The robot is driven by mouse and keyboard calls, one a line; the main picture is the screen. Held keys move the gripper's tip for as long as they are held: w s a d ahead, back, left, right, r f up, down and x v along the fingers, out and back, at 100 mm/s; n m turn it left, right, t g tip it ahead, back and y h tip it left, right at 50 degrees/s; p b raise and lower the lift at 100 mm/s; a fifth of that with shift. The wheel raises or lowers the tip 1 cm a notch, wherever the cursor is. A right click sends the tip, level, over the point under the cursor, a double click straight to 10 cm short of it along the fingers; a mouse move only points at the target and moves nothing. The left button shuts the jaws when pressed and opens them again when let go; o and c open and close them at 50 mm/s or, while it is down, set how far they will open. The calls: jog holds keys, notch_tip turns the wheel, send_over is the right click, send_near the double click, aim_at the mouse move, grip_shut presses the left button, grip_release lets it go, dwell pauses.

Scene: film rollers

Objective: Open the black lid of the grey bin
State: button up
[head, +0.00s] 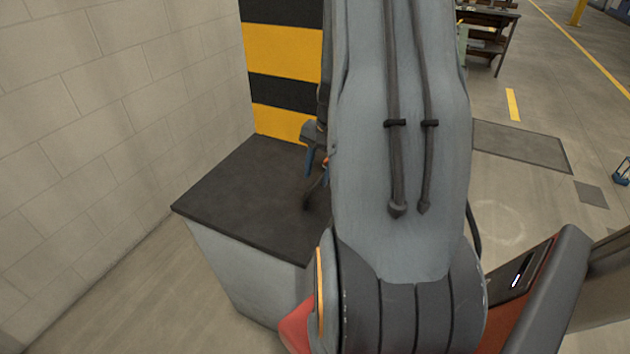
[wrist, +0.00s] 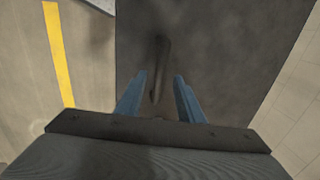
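The grey bin (head: 243,277) stands against the block wall, with its flat black lid (head: 240,190) lying shut on top. The lid also fills the middle of the wrist view (wrist: 225,60). A dark bar-like handle (wrist: 161,58) rises from the lid there. My gripper (wrist: 160,76) has its two blue fingers apart, one on each side of the handle, with visible gaps to both. In the head view my gripper (head: 310,162) shows only in part at the lid's right side; my arm hides the rest and the bin's right side.
The block wall (head: 100,110) is close on the bin's left. A yellow and black striped panel (head: 282,60) stands behind it. Open concrete floor (head: 500,200) lies to the right, with a workbench (head: 488,30) far back.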

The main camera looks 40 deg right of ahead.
aim_at(314, 185)
jog(key=shift+w+a+f, duration=0.1)
jog(key=shift+w+f, duration=0.05)
jog(key=shift+f, duration=0.65)
jog(key=shift+w+a+f, duration=0.1)
jog(key=shift+f, duration=0.7)
